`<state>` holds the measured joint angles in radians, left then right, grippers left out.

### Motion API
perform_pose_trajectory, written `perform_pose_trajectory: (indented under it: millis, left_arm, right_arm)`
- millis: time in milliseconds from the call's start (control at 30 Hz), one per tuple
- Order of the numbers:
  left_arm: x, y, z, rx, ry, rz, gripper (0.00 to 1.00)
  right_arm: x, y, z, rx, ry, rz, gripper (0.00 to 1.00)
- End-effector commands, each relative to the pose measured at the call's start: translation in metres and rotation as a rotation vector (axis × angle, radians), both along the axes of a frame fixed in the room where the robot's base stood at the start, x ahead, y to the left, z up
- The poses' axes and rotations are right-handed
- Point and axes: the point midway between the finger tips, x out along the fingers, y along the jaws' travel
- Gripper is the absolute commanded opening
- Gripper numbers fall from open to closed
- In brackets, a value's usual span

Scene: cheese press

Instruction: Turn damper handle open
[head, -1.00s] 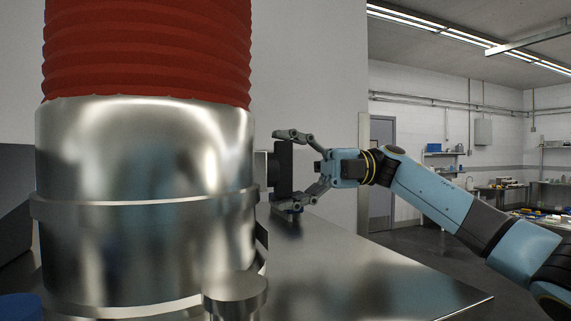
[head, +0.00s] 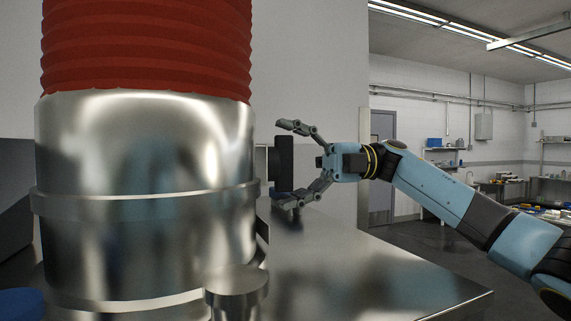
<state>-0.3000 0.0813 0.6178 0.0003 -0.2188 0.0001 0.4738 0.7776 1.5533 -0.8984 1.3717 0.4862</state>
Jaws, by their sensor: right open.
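The damper handle (head: 284,165) is a dark upright block on the right side of a shiny metal cylinder (head: 145,165). My right gripper (head: 290,164) comes in from the right with its fingers spread wide. One finger is above the handle and the other is below it. The handle lies between the fingertips, and the upper finger is clear of it. I cannot tell whether the lower finger touches it. The handle's joint with the cylinder is partly hidden. My left gripper is not in view.
A red ribbed hose (head: 146,45) rises from the cylinder. A short round metal post (head: 237,282) stands in front. A steel tabletop (head: 370,265) extends to the right, mostly bare. A blue object (head: 20,303) shows at the lower left. Shelves and benches are far behind.

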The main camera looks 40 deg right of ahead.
Motion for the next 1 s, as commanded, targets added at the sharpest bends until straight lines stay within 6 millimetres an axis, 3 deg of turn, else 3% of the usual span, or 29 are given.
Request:
perform_pose_trajectory:
  millis: [533, 700, 1000]
  left_arm:
    - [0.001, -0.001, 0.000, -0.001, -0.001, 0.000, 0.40]
    - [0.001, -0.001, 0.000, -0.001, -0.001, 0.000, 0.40]
    - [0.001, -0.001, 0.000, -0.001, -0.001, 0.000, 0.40]
  right_arm:
    - [-0.023, -0.100, -0.001, -0.001, 0.002, -0.004, 1.00]
    - [-0.026, -0.113, 0.000, 0.000, 0.001, -0.001, 1.00]
    - [-0.027, -0.114, 0.000, 0.000, 0.000, -0.001, 1.00]
